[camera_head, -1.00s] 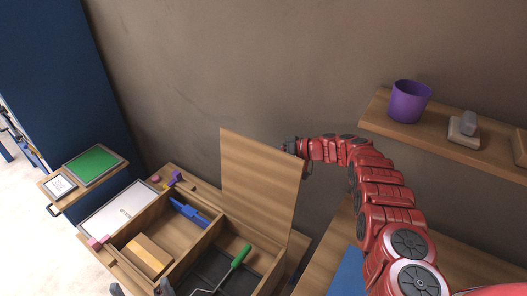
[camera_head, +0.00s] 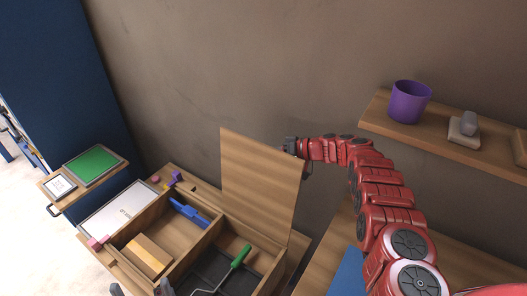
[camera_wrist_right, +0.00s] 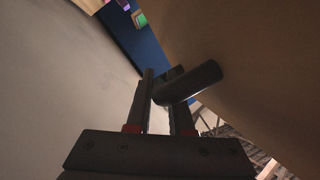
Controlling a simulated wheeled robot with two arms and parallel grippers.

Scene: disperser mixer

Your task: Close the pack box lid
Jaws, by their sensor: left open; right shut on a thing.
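The wooden pack box (camera_head: 208,238) stands open at lower centre in the head view. Its lid (camera_head: 262,185) stands nearly upright along the right side. My right gripper (camera_head: 290,146) is at the lid's upper right edge, partly hidden behind it. In the right wrist view, my right gripper (camera_wrist_right: 162,100) is shut on a dark round handle (camera_wrist_right: 195,82) beside the lid's brown face (camera_wrist_right: 245,70). My left gripper (camera_head: 140,290) shows only its two dark fingertips at the bottom edge, apart and empty, near the box's front.
The box holds a blue tool (camera_head: 188,212), a wooden block (camera_head: 148,257) and a green-handled roller (camera_head: 240,257). A shelf (camera_head: 460,155) with a purple cup (camera_head: 409,101) is on the right wall. Side trays (camera_head: 118,208) lie left of the box.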

